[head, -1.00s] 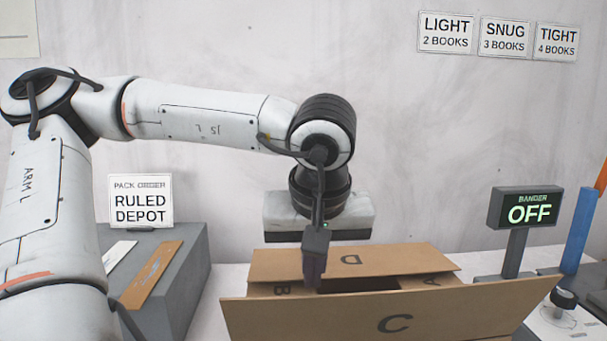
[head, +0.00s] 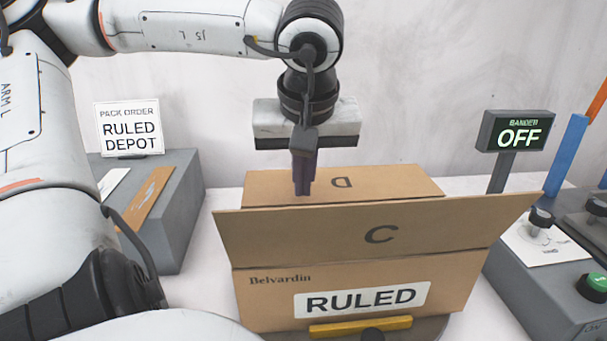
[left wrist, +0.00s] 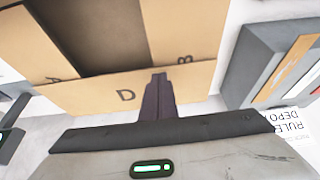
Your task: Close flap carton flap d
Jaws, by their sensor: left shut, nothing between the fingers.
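Flap D (head: 342,183) is the brown far flap of the carton (head: 450,285), marked with a D that appears upside down in the head view. It stands open, away from the dark opening, and also shows in the left wrist view (left wrist: 100,98). My left gripper (head: 303,190) points down, shut and empty. In the head view its fingers overlap flap D, left of the letter. In the left wrist view the fingertips (left wrist: 159,76) lie over flap D's inner edge near flap B (left wrist: 195,35). Contact cannot be told. My right gripper is not in view.
Near flap C (head: 420,229) is open and hides the opening in the head view. Flap A (left wrist: 30,45) shows in the left wrist view. A grey block (head: 178,215) stands left. A bander sign reading OFF (head: 517,132) and a control box (head: 560,295) stand right.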

